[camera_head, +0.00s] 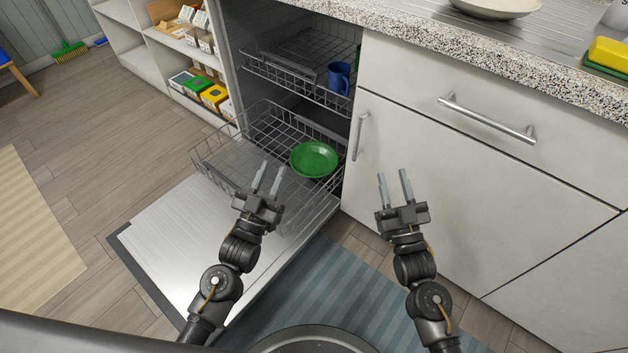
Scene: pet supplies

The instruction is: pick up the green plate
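The green plate (314,159) lies in the lower dishwasher rack (220,168), near its right side. The rack is pulled out over the lowered dishwasher door (175,245). My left gripper (269,178) is open and empty, just left of and nearer than the plate. A gap shows between its fingers and the plate. My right gripper (394,187) is open and empty, to the right of the plate, in front of the white cabinet door.
A blue mug (339,78) stands in the upper rack (290,75). The cabinet door (460,190) with its handle (359,137) borders the dishwasher on the right. The speckled counter (420,42) overhangs above. Shelves with boxes (200,92) stand at the left.

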